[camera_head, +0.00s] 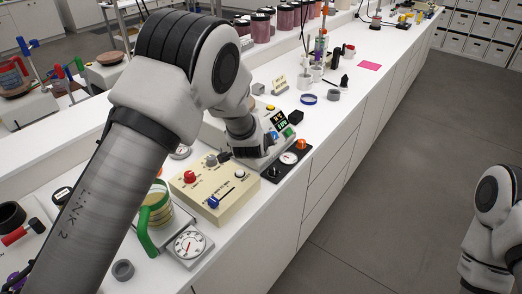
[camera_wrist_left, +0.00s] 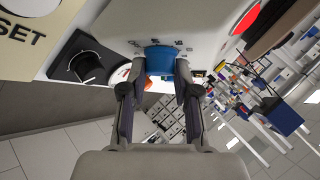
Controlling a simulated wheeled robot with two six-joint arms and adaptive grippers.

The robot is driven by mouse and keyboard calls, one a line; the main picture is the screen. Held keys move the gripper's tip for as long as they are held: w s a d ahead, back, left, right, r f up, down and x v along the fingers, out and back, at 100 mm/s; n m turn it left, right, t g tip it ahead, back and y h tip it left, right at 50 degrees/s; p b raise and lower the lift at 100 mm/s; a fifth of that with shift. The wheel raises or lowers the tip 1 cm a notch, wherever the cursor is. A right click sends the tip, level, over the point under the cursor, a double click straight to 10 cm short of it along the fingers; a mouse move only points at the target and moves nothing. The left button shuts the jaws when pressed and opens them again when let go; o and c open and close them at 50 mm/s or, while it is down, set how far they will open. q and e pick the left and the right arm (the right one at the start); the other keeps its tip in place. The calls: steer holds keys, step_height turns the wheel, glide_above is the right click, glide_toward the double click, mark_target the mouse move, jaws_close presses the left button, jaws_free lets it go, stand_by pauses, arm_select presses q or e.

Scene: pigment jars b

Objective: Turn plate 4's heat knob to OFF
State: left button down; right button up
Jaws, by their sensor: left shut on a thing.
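In the left wrist view, a blue knob (camera_wrist_left: 160,60) sits on the edge of a white housing (camera_wrist_left: 195,22), with small markings beside it. My left gripper (camera_wrist_left: 160,82) has its two fingers on either side of the knob and is shut on it. Where the knob points cannot be read. The arm hides the gripper and much of that device. My right arm shows at the right edge; its gripper is out of view.
A beige box (camera_head: 238,192) with red, grey and blue knobs lies close to my left arm. A black panel (camera_head: 288,160) with a dial is at the bench edge. A green-handled mug (camera_head: 158,212) and a dial gauge (camera_head: 189,245) stand nearer. The floor right of the bench is clear.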

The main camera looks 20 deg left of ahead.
arm_select(q)
steer(key=shift+s+d+f+n+t+y+b, duration=0.1)
steer(key=shift+f+n+t+y+b, duration=0.1)
steer(key=shift+n+t+y+b, duration=0.3)
steer(key=shift+s+f+n+t+y+b, duration=0.1)
steer(key=shift+f+n+y+b, duration=0.2)
steer(key=shift+n, duration=0.4)
steer(key=shift+r+n+t+y+b, duration=0.15)
steer(key=shift+n+t+y+b, duration=0.65)
steer(key=shift+n, duration=0.6)
steer(key=c, duration=0.8)
jaws_free()
steer(key=shift+c, duration=0.2)
steer(key=shift+w, duration=0.1)
steer(key=shift+r, duration=0.15)
